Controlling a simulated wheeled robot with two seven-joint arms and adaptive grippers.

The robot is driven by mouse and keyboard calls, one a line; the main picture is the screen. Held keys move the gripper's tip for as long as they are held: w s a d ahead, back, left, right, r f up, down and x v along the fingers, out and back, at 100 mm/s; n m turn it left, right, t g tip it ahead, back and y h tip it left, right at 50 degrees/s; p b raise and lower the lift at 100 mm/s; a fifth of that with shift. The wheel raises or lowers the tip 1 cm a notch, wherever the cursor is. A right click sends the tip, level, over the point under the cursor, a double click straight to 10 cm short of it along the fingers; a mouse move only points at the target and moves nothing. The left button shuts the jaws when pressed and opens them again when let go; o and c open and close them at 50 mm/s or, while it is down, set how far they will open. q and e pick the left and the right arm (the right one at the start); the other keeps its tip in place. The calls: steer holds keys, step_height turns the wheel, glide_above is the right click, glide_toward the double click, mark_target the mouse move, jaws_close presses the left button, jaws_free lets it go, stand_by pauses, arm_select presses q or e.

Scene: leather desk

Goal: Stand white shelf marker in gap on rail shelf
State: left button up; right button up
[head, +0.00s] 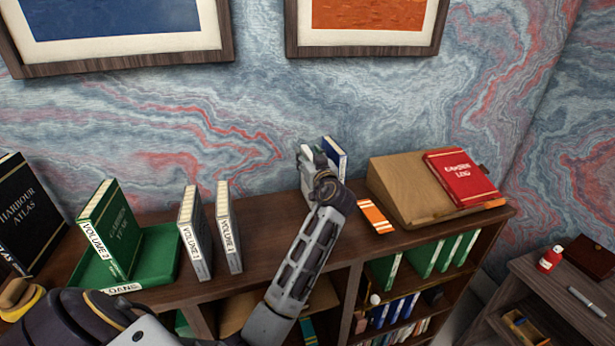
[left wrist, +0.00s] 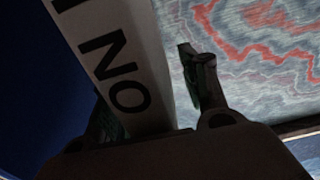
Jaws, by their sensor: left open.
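My left gripper (head: 313,155) is above the back of the wooden shelf top (head: 275,225), beside an upright dark blue book (head: 335,155). In the left wrist view, a white strip with black letters (left wrist: 125,75), seemingly the white shelf marker, stands between the two fingers of the left gripper (left wrist: 155,105). The fingers are open, and whether either touches it I cannot tell. A dark blue surface fills the left side of that view. In the head view the gripper and arm hide most of the marker and its foot. My right gripper is out of view.
Two upright grey volumes (head: 195,235) stand left of my arm. A green tray (head: 160,255) holds a green book (head: 107,230). Right of the gripper lie an orange striped piece (head: 375,216) and a sloped wooden stand (head: 395,190) with a red book (head: 461,178).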

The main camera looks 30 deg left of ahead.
arm_select(q)
steer(key=shift+s+d+r, duration=0.15)
steer(key=shift+d, duration=0.05)
steer(key=shift+a, duration=0.1)
steer(key=shift+c, duration=0.5)
jaws_close()
